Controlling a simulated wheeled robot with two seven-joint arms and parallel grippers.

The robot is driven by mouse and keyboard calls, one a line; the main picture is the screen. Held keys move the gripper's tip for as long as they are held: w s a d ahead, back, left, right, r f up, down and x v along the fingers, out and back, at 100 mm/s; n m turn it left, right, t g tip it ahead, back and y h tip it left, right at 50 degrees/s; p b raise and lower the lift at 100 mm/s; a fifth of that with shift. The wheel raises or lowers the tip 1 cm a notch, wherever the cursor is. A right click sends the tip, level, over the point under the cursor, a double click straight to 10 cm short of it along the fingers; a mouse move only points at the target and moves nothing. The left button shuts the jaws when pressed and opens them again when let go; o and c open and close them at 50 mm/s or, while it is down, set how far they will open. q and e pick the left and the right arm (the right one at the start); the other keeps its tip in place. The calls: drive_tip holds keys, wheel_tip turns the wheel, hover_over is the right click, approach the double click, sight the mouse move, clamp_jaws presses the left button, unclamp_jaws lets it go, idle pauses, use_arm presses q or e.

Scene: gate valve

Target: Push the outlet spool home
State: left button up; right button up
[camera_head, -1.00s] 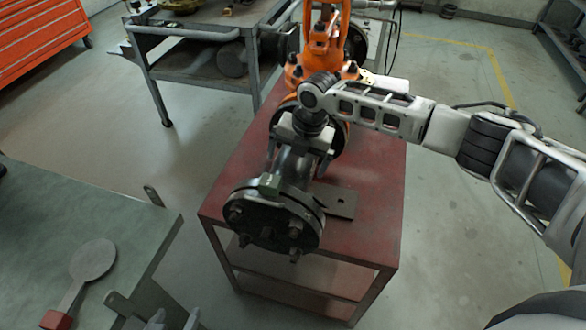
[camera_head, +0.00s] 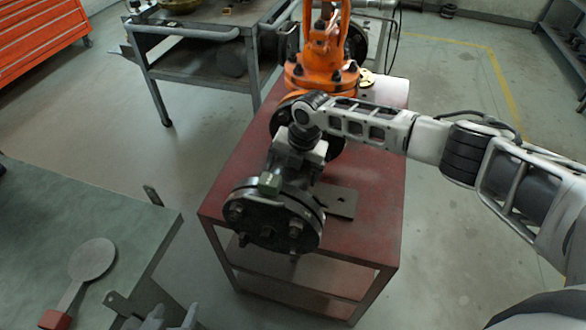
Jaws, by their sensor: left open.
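The outlet spool (camera_head: 296,186) lies on the red stand, a dark pipe with a bolted round flange (camera_head: 268,222) facing me. My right gripper (camera_head: 297,160) is over the spool's neck, pointing down. Its fingertips are hidden, so I cannot tell whether it grips or only touches. The joint between spool and valve is largely hidden by my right wrist. My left gripper (camera_head: 172,320) is open and empty at the bottom edge, partly cut off.
The red stand (camera_head: 370,220) has free top at the right, beside a flat grey plate (camera_head: 336,201). A green-grey bench (camera_head: 85,215) at left holds a round paddle with a red end (camera_head: 92,262). A grey cart (camera_head: 190,90) stands behind left.

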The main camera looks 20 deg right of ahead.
drive_tip(key=shift+w+d+b, duration=0.35)
drive_tip(key=shift+w+b, duration=0.1)
drive_tip(key=shift+b, duration=0.15)
drive_tip(key=shift+w+d+r, duration=0.1)
drive_tip(key=shift+w+d, duration=0.05)
drive_tip(key=shift+w, duration=0.15)
drive_tip(key=o, duration=1.1)
drive_tip(key=shift+r, duration=0.15)
wheel_tip(320, 180, up, 15)
drive_tip(key=s+d, duration=0.2)
drive_tip(key=shift+d+r, duration=0.2)
drive_tip(key=shift+d, duration=0.15)
